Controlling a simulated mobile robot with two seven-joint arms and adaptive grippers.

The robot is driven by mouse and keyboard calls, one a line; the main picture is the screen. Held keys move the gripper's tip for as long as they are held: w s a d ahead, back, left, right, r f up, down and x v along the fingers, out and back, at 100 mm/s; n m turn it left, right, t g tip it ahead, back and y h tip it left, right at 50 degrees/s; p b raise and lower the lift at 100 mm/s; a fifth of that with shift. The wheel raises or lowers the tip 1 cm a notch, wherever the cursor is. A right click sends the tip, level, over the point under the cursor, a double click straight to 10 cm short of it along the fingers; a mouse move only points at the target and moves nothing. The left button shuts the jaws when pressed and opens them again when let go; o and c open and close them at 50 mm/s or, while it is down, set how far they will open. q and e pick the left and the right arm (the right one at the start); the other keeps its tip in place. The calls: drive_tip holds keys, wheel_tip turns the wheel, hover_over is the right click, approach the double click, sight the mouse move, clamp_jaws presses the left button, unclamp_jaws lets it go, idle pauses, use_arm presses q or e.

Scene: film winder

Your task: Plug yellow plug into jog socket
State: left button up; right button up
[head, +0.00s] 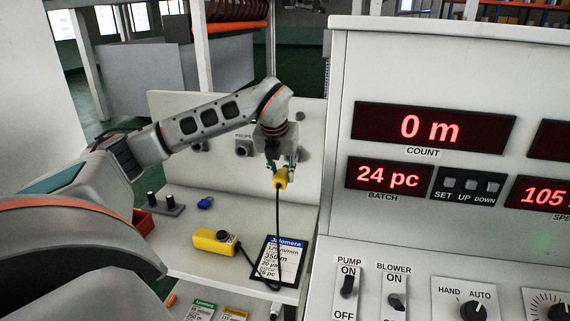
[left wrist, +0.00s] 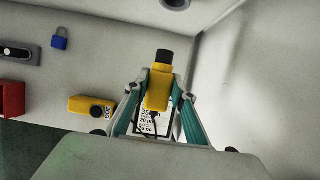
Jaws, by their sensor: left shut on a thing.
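The yellow plug (head: 281,179) is held between the fingers of my left gripper (head: 282,166), above the shelf and in front of the pale back panel. In the left wrist view the plug (left wrist: 158,90) sits between both fingertips, its black end pointing away from the gripper. Its black cable hangs down to the shelf, toward the yellow pendant box (head: 215,241). Round sockets are on the panel: one under a RECIPE label (head: 244,147), and one (head: 303,153) just right of my gripper. I see no legible jog label. One socket (left wrist: 175,3) shows at the wrist view's top edge, apart from the plug. My right gripper is out of view.
A card (head: 280,261) headed Jalomera lies on the shelf under the cable. A blue padlock (head: 205,202), a red bin (head: 143,221) and a small block with black knobs (head: 165,204) are to the left. A large control cabinet (head: 430,60) stands close on the right.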

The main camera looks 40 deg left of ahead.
use_arm(q)
drive_tip(key=shift+s, duration=0.15)
drive_tip(key=shift+w+a, duration=0.45)
drive_tip(key=shift+w, duration=0.4)
drive_tip(key=shift+w+a, duration=0.5)
drive_tip(key=shift+w, duration=0.3)
drive_tip(key=shift+w+a, duration=0.45)
drive_tip(key=shift+w, duration=0.4)
drive_tip(key=shift+w, duration=0.1)
drive_tip(key=shift+w+a, duration=0.35)
drive_tip(key=shift+w, duration=0.25)
drive_tip(key=shift+w+a, duration=0.3)
drive_tip(key=shift+w, duration=0.25)
drive_tip(key=shift+w+a, duration=0.15)
drive_tip(key=shift+w, duration=0.15)
drive_tip(key=o, duration=1.2)
drive_tip(key=v, duration=1.2)
